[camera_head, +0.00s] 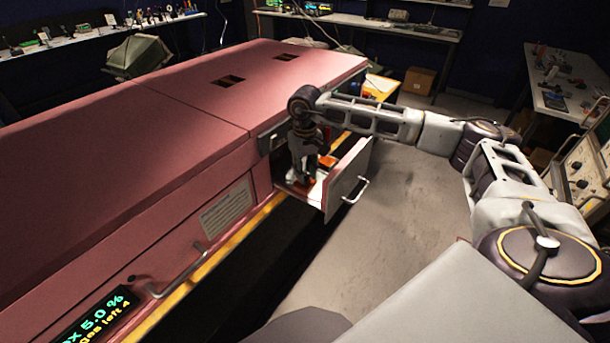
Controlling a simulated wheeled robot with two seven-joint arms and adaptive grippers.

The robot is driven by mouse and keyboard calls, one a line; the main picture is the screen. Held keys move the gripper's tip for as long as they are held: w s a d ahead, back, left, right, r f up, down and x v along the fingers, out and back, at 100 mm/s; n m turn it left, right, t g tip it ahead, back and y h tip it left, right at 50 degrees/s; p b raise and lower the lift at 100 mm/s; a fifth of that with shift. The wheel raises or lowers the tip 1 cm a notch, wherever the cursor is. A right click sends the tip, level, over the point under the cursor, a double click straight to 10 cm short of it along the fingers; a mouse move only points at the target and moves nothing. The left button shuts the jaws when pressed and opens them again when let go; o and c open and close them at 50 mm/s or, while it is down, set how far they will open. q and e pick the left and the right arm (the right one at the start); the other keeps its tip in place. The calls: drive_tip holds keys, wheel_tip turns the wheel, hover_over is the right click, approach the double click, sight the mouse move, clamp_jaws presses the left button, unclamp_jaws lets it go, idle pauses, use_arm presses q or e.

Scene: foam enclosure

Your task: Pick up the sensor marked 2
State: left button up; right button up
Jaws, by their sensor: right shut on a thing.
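My right arm reaches in from the right, and its gripper (304,182) points down into an open drawer (345,180) in the side of the pink foam enclosure. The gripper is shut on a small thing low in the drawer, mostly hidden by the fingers. Orange pieces (327,161) show beside the fingers inside the drawer. I cannot read any number on them, so I cannot tell which is the sensor marked 2. My left gripper is not in view.
The drawer front with its handle (356,190) stands out from the pink enclosure (130,130). Another handle (180,275) and a lit display (95,318) are at lower left. Grey floor (410,200) right of the drawer is clear. Cluttered benches stand behind.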

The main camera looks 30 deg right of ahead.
wheel_tip(320, 180, up, 8)
drive_tip(key=shift+f+b, duration=0.15)
drive_tip(key=shift+b, duration=0.4)
drive_tip(key=shift+r, duration=0.35)
